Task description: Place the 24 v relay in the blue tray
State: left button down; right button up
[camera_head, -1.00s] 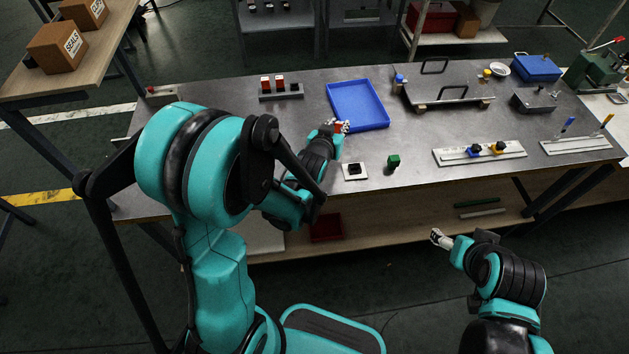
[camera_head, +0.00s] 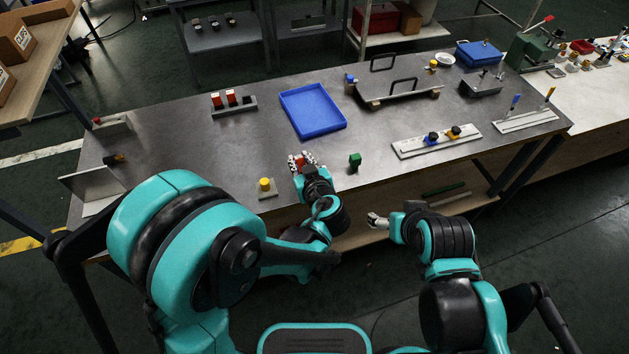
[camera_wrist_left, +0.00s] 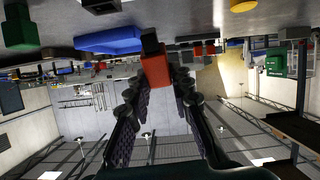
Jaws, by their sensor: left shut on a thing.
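My left gripper (camera_head: 301,161) is shut on a red block, the likely relay (camera_wrist_left: 156,70), with a black part at one end. Its label cannot be read. In the head view the held red block (camera_head: 300,161) is above the table's front part, apart from the tray and on its near side. The blue tray (camera_head: 312,110) looks empty and lies flat at mid-table; it also shows in the left wrist view (camera_wrist_left: 108,40). My right gripper (camera_head: 376,220) is off the table's front edge; its fingers are too small to judge.
A grey rack (camera_head: 234,107) with two similar red blocks stands left of the tray. A green block (camera_head: 354,161) is right of my left gripper, and a yellow button on a base (camera_head: 265,187) is left of it. A handled plate (camera_head: 402,93) lies right of the tray.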

pick_arm(q)
jog(key=d+f, duration=0.1)
jog(key=d, duration=0.1)
jog(key=d+f+b, duration=0.1)
jog(key=shift+s+d+f, duration=0.2)
jog(key=shift+d+f, duration=0.1)
jog(key=shift+d, duration=0.1)
notch_tip(320, 180, down, 4)
jog(key=shift+b, duration=0.95)
jog(key=shift+r, duration=0.15)
jog(key=c, duration=1.3)
grip_release()
jog(key=shift+c, duration=0.2)
